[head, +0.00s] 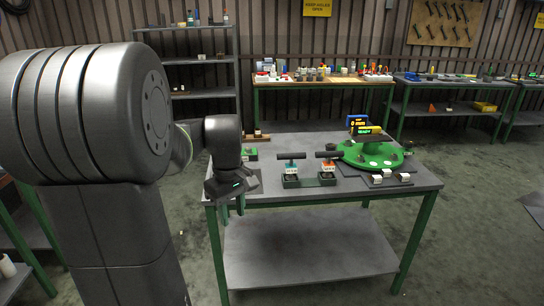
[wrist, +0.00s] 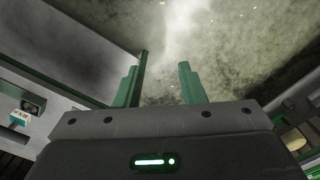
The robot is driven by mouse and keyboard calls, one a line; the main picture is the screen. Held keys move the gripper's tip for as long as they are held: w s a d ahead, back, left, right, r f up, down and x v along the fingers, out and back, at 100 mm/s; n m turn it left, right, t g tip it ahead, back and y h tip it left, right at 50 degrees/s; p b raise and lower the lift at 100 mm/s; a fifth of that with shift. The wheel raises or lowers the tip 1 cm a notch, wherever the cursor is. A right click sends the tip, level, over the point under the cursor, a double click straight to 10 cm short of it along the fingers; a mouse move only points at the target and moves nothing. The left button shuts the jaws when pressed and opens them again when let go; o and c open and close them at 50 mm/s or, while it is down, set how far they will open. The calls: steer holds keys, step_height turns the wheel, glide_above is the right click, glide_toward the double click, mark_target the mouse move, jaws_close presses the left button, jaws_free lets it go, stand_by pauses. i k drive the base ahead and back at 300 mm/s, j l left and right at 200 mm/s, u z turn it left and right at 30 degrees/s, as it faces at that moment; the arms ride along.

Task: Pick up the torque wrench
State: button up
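Two tools with dark horizontal handles stand in small dark holders near the front middle of the table: one with a teal label (head: 291,166) and one with an orange-red label (head: 327,166). I cannot tell for sure which of them is the torque wrench. My gripper (head: 232,212) points down at the table's front left edge, to the left of both tools and apart from them. In the wrist view, its two green fingers (wrist: 164,85) are apart with nothing between them, over the floor. A teal-labelled item (wrist: 19,118) shows at the wrist view's left edge.
A green item (head: 250,154) sits at the back left. Shelves and benches stand behind.

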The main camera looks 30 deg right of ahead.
mark_target(328, 165)
steer(key=l+u, duration=0.2)
steer(key=l, duration=0.25)
steer(key=l+u, duration=0.25)
steer(key=l, duration=0.25)
steer(key=l+u, duration=0.2)
steer(key=l, duration=0.3)
steer(key=l+u, duration=0.25)
steer(key=l, duration=0.2)
steer(key=k+l+u, duration=0.2)
steer(key=l, duration=0.25)
steer(key=k+l+u, duration=0.1)
steer(key=l+u, duration=0.15)
steer(key=l, duration=0.15)
steer(key=k+l, duration=0.15)
steer(key=l, duration=0.2)
steer(key=k+l, duration=0.1)
steer(key=l, duration=0.25)
steer(key=k+l, duration=0.15)
steer(key=l, duration=0.2)
steer(key=k+l, duration=0.15)
steer(key=l, duration=0.2)
